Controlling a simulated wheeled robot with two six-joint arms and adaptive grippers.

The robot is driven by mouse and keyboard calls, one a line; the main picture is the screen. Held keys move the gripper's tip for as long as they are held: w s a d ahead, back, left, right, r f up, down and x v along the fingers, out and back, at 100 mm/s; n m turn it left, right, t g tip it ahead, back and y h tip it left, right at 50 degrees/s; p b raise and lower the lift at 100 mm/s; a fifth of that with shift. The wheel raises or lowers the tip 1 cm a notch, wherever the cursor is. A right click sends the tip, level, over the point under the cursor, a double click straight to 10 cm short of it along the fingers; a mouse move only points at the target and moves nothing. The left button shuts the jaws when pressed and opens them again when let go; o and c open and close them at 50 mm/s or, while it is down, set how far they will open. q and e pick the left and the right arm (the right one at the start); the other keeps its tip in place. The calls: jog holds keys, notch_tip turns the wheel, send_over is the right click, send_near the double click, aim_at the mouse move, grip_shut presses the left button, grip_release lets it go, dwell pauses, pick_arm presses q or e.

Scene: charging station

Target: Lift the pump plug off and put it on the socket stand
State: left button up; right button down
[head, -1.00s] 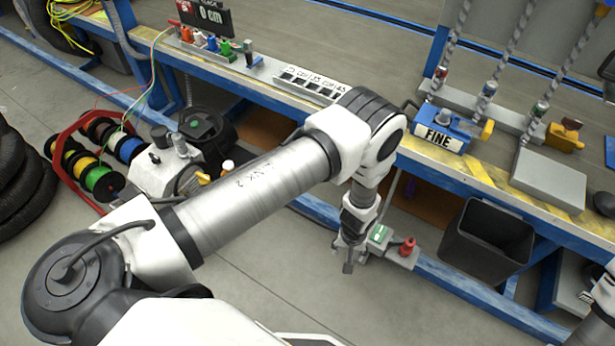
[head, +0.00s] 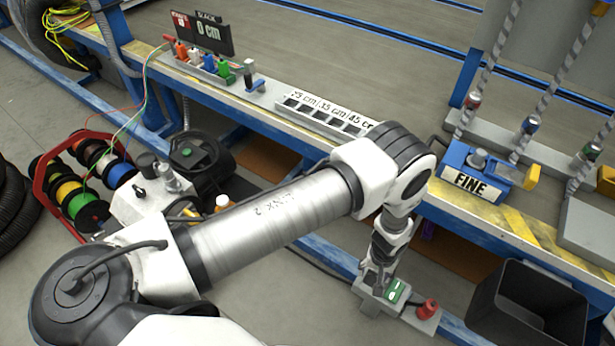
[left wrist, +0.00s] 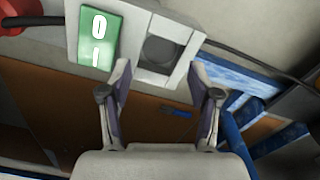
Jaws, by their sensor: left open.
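A grey box (head: 372,301) with a green switch (head: 397,291) stands low in front of the bench. A red knob-like part (head: 429,308) sits on a grey plate at its right. In the left wrist view the box shows the green switch (left wrist: 100,38) and a dark round face in a square recess (left wrist: 159,50), with a dark cable (left wrist: 230,50) running right. I cannot tell whether this face is the pump plug or a bare socket. My left gripper (head: 376,279) is open at the box; its fingertips (left wrist: 164,75) lie apart below the dark face, with nothing visibly held.
A pump-like machine (head: 155,193) and a red reel rack (head: 48,192) stand at the left. A black bin (head: 528,305) stands at the right. The bench (head: 505,216) runs behind, carrying the blue FINE block (head: 476,170). Floor shows in front of the bench.

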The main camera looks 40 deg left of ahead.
pick_arm(q)
notch_tip(320, 180, up, 9)
jog(key=p, duration=0.5)
pick_arm(e)
notch_tip(320, 180, up, 6)
jog(key=f, duration=0.1)
pick_arm(q)
jog(key=s+a+f+m+b, duration=0.2)
jog(key=s+a+f+b, duration=1)
jog(key=a+f+b, duration=0.3)
pick_arm(e)
notch_tip(320, 180, down, 15)
pick_arm(q)
notch_tip(320, 180, up, 11)
jog(key=d+p, duration=0.1)
jog(key=p, duration=0.7)
jog(key=shift+d+y+p, duration=0.2)
jog(key=shift+y+p, duration=0.1)
jog(key=shift+p, duration=0.1)
pick_arm(e)
notch_tip(320, 180, up, 10)
jog(key=shift+f, duration=0.15)
pick_arm(q)
jog(key=shift+f, duration=0.1)
pick_arm(e)
jog(key=shift+d, duration=0.1)
